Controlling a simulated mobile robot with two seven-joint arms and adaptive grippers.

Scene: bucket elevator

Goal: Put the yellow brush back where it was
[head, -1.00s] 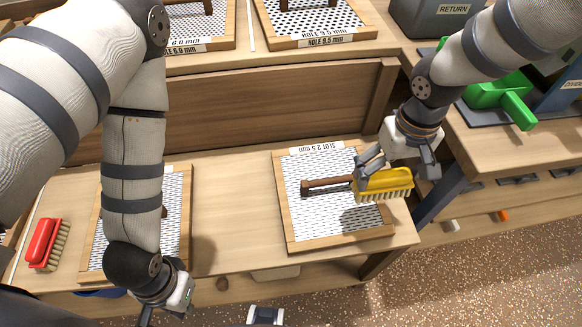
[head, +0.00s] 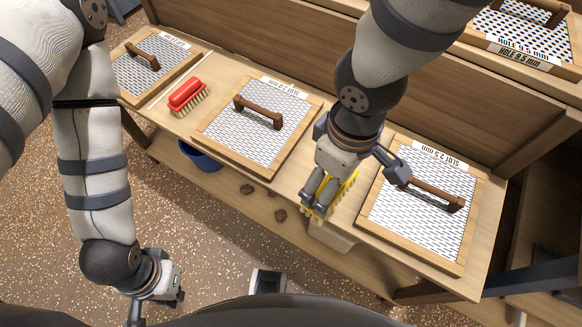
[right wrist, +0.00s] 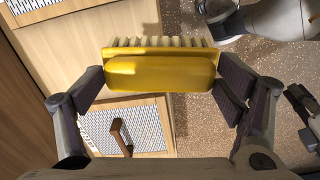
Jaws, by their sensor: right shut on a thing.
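The yellow brush (head: 330,194) is held in my right gripper (head: 322,200), partly hidden under it in the head view. It is over the table's front edge, between the middle sieve and the right-hand slot sieve. In the right wrist view the yellow brush (right wrist: 160,73) lies across between the two fingers (right wrist: 160,88), bristles toward the top of the picture. My left gripper (head: 157,306) hangs low at the bottom left, off the table, its fingers apart and empty.
A red brush (head: 187,95) stands between the far-left sieve (head: 129,93) and the middle sieve (head: 206,135). The right-hand sieve (head: 375,222) has a brown handle. A blue bucket (head: 200,157) and several dark lumps are below the table.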

